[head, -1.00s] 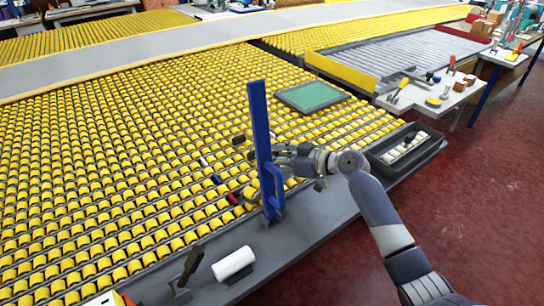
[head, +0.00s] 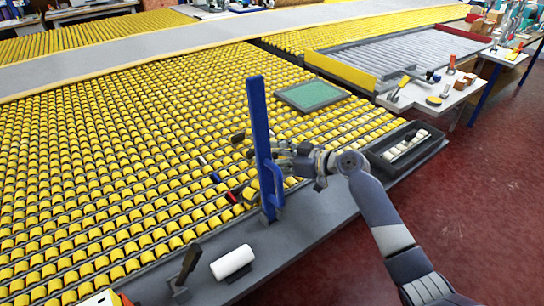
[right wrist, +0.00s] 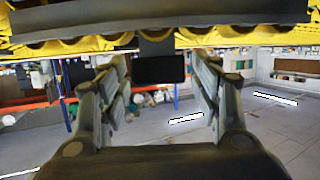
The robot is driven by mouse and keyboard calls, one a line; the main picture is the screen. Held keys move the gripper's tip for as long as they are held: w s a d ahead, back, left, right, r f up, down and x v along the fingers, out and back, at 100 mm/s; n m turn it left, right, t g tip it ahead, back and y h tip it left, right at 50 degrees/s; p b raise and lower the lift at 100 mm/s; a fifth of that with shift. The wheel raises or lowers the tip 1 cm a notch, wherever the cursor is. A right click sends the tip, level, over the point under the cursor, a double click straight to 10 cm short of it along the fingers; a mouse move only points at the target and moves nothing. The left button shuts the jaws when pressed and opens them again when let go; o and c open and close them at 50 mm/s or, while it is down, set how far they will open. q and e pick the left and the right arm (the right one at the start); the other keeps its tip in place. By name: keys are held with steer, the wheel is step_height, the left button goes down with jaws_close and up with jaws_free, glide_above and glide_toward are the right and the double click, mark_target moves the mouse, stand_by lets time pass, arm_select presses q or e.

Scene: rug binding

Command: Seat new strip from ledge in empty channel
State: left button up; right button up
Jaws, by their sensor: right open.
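My right gripper (head: 262,146) reaches in from the right over the yellow rollers, partly hidden behind an upright blue bar. In the right wrist view its two fingers (right wrist: 161,85) stand apart, open. A small dark block (right wrist: 160,68) shows between the fingertips, below a dark rail. I cannot tell whether this block is the strip, or whether it touches a finger. The grey ledge (head: 312,215) runs along the front of the roller bed (head: 120,160). No empty channel can be made out clearly among the roller rows. My left gripper is not in view.
The blue bar (head: 261,130) with a side handle stands on the ledge, close to my right gripper. A white roll (head: 231,262) and an upright dark tool (head: 185,268) are nearer. A black tray (head: 425,157) with white rollers lies right; a green pad (head: 309,94) is behind.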

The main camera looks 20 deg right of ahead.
steer(key=shift+r+p, duration=0.35)
steer(key=shift+r, duration=0.05)
steer(key=shift+r+p, duration=0.35)
steer(key=shift+p, duration=0.1)
steer(key=v, duration=0.3)
steer(key=shift+s+d+f, duration=0.15)
steer(key=shift+s+d, duration=0.2)
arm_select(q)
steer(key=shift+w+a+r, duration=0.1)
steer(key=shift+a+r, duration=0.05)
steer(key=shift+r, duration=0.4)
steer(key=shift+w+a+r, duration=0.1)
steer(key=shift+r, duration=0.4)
arm_select(e)
steer(key=v, duration=0.8)
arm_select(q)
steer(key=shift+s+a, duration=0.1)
